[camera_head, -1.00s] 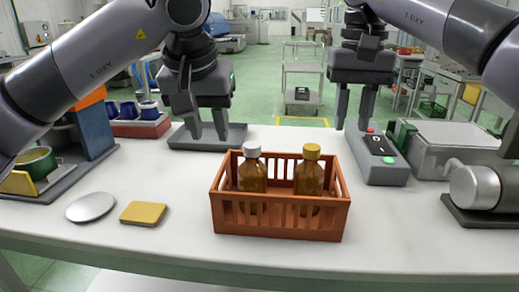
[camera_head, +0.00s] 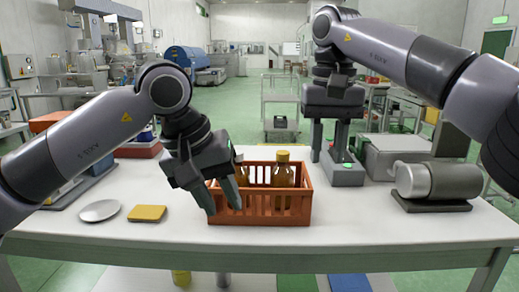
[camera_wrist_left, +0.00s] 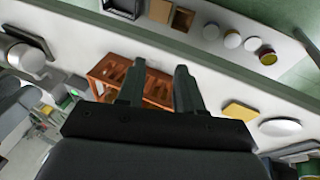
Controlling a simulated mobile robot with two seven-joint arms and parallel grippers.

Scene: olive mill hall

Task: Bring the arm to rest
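My left gripper (camera_head: 218,197) is open, with its fingers apart and pointing down at the left end of the orange crate (camera_head: 262,219). In the left wrist view both fingers (camera_wrist_left: 160,72) show, with the crate (camera_wrist_left: 108,70) behind them; whether they touch it I cannot tell. An amber bottle with a yellow cap (camera_head: 283,173) stands upright in the crate. A second amber bottle (camera_head: 242,174) beside it is mostly hidden by my left gripper.
A grey metal disc (camera_head: 100,210) and a yellow pad (camera_head: 147,213) lie left of the crate. A grey cylinder on a dark base (camera_head: 432,180) stands at the right. The white table (camera_head: 380,220) is bare at front right. Several containers stand on a lower level below (camera_wrist_left: 232,38).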

